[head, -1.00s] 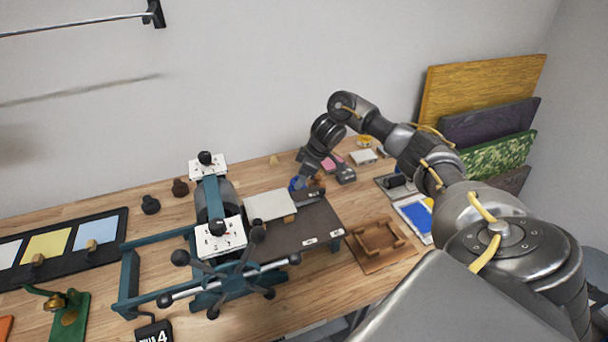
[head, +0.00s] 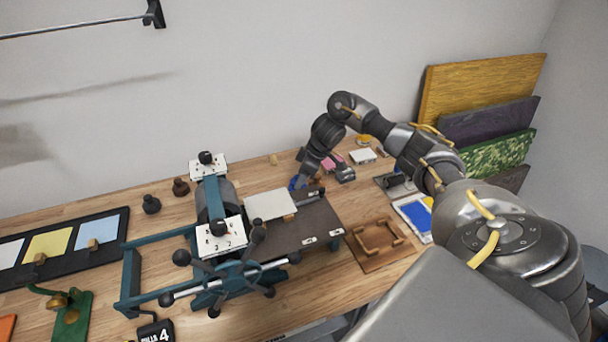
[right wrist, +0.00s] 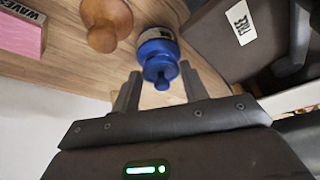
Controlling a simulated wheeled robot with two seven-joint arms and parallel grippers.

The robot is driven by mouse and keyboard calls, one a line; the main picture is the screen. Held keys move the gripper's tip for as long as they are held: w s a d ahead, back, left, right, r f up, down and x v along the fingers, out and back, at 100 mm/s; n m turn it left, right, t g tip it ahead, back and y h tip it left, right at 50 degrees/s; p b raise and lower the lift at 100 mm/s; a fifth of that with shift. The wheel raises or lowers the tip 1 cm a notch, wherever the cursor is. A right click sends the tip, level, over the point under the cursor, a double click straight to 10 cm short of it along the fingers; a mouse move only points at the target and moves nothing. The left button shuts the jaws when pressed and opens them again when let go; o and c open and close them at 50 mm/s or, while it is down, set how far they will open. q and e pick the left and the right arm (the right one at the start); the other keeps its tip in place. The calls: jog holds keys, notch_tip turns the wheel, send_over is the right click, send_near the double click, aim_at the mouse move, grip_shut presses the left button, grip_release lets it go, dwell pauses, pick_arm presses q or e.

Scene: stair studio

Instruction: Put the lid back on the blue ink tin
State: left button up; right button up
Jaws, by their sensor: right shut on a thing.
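The blue ink tin (right wrist: 157,33) stands on the bench, with a pale label on its side. It also shows small in the head view (head: 297,182), beside the far edge of the press bed. A blue lid with a knob (right wrist: 160,72) is at the tin's top and lines up with it in the right wrist view. I cannot tell whether it is fully seated. My right gripper (right wrist: 160,78) is shut on the lid, its fingers on either side of the knob. My left gripper is not in view.
The printing press (head: 240,210) with its dark bed is close beside the tin. A wooden knobbed object (right wrist: 104,22) and a pink block (right wrist: 20,35) stand near it. A wooden frame (head: 378,244) lies at front right. Colored panels (head: 480,92) lean at the wall.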

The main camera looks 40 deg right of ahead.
jog(key=shift+f+p, duration=0.2)
jog(key=shift+p, duration=0.95)
dwell(1.9)
dwell(0.4)
jog(key=o, duration=1.5)
jog(key=shift+w+f, duration=0.1)
jog(key=shift+f, duration=0.1)
jog(key=shift+c, duration=0.3)
